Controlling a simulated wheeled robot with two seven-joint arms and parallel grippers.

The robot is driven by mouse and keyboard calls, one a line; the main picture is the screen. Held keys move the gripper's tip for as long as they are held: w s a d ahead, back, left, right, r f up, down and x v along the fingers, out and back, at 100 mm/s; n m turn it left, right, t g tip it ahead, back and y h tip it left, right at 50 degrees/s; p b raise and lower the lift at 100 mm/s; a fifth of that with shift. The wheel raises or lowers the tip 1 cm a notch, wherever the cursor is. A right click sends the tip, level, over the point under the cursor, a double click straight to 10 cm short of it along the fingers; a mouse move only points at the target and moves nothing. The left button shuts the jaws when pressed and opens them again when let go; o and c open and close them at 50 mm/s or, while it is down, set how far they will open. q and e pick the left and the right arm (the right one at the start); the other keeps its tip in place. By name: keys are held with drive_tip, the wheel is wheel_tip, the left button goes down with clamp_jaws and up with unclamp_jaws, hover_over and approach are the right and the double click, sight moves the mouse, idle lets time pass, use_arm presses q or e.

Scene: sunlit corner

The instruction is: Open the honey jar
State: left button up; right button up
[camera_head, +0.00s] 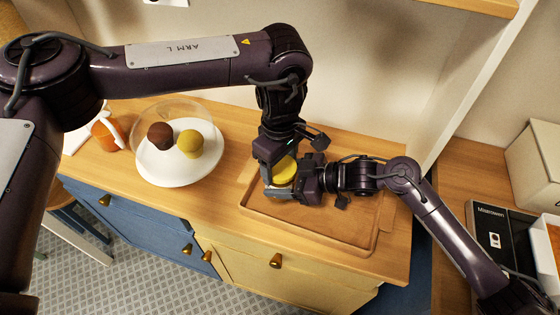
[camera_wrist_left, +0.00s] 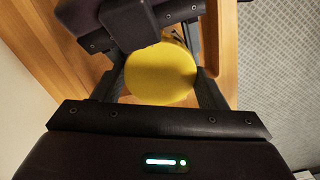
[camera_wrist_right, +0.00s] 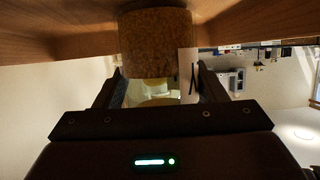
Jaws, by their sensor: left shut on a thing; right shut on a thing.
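The honey jar shows mainly as its round yellow lid (camera_head: 285,169), at the left part of the wooden tray (camera_head: 330,225). The lid also fills the middle of the left wrist view (camera_wrist_left: 160,74). My left gripper (camera_head: 281,163) comes down from above, its fingers on either side of the lid, shut on it. My right gripper (camera_head: 291,183) reaches in from the right, low down, and is shut on the jar's body. In the right wrist view a brown, speckled jar body (camera_wrist_right: 155,42) shows beyond the fingers. The grippers hide most of the jar in the head view.
A white plate (camera_head: 180,172) with a brown muffin (camera_head: 160,136) and a yellow muffin (camera_head: 190,143) stands left of the tray, a clear dome behind. An orange mug (camera_head: 107,132) stands further left. The tray's right part is bare. A black box (camera_head: 500,235) lies at far right.

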use_arm(q)
drive_tip(key=n, duration=0.6)
drive_tip(key=shift+n, duration=0.3)
drive_tip(key=n, duration=0.6)
drive_tip(key=shift+n, duration=0.4)
drive_tip(key=o, duration=1.1)
